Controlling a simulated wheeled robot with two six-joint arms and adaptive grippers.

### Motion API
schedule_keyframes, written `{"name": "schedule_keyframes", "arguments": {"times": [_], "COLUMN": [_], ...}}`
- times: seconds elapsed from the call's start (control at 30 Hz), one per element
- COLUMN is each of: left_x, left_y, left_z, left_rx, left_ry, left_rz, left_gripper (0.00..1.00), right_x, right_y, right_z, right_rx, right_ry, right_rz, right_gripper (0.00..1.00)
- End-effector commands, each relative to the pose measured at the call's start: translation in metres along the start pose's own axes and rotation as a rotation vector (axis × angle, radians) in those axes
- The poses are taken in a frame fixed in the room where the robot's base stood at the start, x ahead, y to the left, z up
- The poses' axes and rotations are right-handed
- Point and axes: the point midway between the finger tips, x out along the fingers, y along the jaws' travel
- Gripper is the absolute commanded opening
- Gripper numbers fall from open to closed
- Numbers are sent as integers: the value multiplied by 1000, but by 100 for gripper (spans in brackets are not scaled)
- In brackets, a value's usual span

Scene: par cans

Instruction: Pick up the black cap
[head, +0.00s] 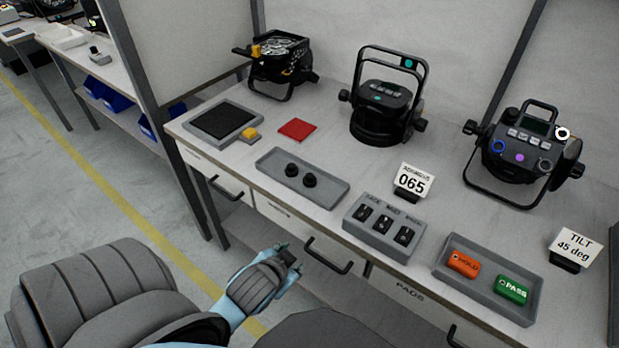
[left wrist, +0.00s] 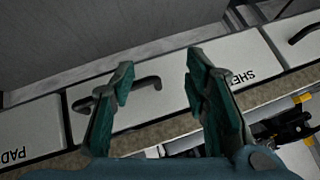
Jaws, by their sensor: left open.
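Two small round black caps sit side by side in a shallow grey tray (head: 268,158) near the bench's front edge in the head view. The left one is a black cap (head: 291,169), and the other is a second black cap (head: 309,181). My left gripper (head: 287,257) is in front of the bench and below its top, apart from the caps. In the left wrist view, my left gripper (left wrist: 160,75) has its two green fingers spread with nothing between them, facing the drawer fronts. The caps are not visible in that view. My right gripper is not in view.
A grey switch box (head: 384,228), a "065" sign (head: 411,182) and a tray (head: 470,291) with orange and green tags stand right of the caps. A red pad (head: 297,129) lies behind them. Several lamps line the back. Drawer handles (head: 328,257) stick out near my gripper.

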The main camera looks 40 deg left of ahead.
Motion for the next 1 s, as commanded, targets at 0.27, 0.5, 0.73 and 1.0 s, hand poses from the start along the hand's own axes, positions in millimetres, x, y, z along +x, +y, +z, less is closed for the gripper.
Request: {"name": "schedule_keyframes", "arguments": {"times": [0.27, 0.5, 0.73, 1.0], "left_x": [-92, -206, -76, -51], "left_y": [-95, 14, -89, -158], "left_z": [-240, -338, -247, -201], "left_rx": [356, 1645, -2958, -3047], "left_ry": [876, 1701, -987, -592], "left_rz": [-483, -793, 43, -358], "left_gripper": [42, 42, 42, 42], "right_x": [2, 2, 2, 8], "right_y": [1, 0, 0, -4], "right_z": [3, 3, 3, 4], "right_rx": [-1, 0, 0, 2], "right_ry": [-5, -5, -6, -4], "right_rz": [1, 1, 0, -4], "right_gripper": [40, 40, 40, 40]}}
